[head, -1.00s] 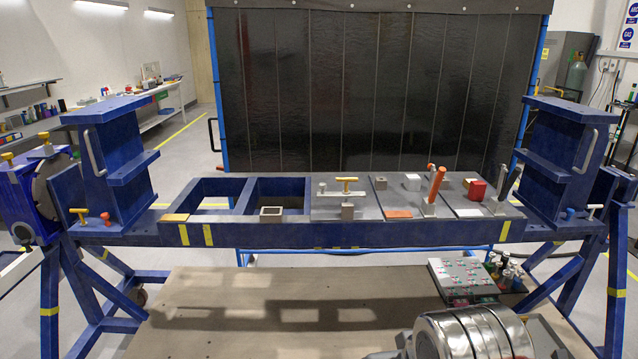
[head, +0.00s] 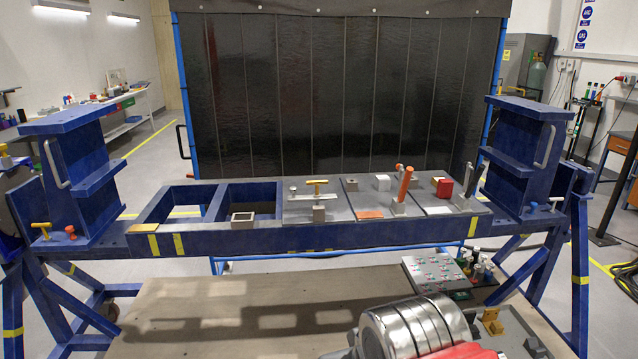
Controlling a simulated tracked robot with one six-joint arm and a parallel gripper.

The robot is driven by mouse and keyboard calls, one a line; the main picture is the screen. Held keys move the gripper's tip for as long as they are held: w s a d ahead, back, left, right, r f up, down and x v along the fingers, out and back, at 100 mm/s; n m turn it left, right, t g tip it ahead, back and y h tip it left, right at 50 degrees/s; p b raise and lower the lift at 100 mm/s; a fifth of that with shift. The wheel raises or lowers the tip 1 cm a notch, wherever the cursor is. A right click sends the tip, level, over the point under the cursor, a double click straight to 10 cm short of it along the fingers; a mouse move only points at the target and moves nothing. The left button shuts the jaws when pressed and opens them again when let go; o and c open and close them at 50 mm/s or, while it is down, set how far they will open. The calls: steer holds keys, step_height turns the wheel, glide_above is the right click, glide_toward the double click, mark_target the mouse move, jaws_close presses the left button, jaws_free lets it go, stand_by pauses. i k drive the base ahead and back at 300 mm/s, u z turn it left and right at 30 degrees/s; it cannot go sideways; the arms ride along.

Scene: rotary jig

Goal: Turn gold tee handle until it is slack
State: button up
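A gold tee handle (head: 317,184) stands on a clamp on the grey middle plate (head: 300,213) of the blue jig. Its crossbar lies roughly level, above a pale bar and a small grey block (head: 318,213). Another gold tee handle (head: 41,227) is at the foot of the left blue post (head: 80,180), beside an orange knob (head: 70,231). A third, paler tee handle (head: 556,201) is at the right post's foot. Whether any is tight or slack cannot be seen. My gripper is not in view.
Orange (head: 403,184) and dark upright levers, a red block (head: 444,188) and white blocks stand right of the middle handle. A silver ribbed drum (head: 415,325) fills the bottom right foreground. A control box (head: 436,270) sits behind it. The wooden surface in front is mostly clear.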

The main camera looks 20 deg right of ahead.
mark_target(316, 182)
steer(key=z, duration=0.05)
steer(key=i, duration=0.95)
steer(key=u, duration=0.05)
